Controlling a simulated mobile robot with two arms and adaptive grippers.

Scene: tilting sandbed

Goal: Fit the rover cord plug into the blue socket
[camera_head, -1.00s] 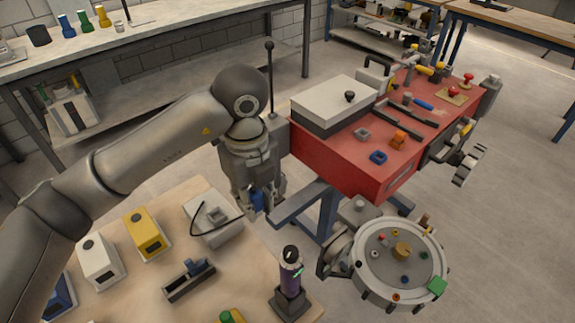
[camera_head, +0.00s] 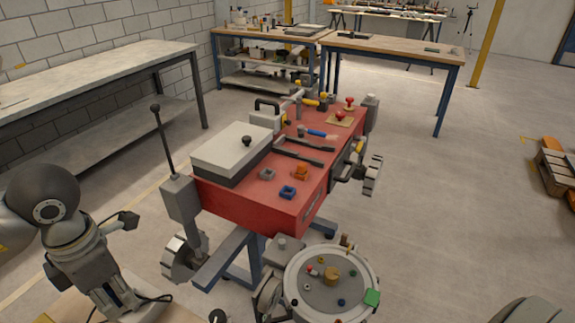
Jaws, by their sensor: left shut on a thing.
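The blue socket (camera_head: 288,192) is a small blue ring-like block on top of the red rover body (camera_head: 250,204), near its front edge. A grey block (camera_head: 267,174) and an orange block (camera_head: 300,172) sit beside it. My left gripper (camera_head: 126,302) is at the lower left, pointing down, well apart from the rover. It is shut on the rover cord plug, which is mostly hidden by the fingers. A black cord (camera_head: 152,297) shows beside the fingertips. My right gripper is not in view.
A grey box (camera_head: 231,150) and a tall lever (camera_head: 163,140) stand on the rover's left side. A round tray (camera_head: 331,311) with small coloured parts stands in front of the rover. A wooden table edge shows below my left gripper.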

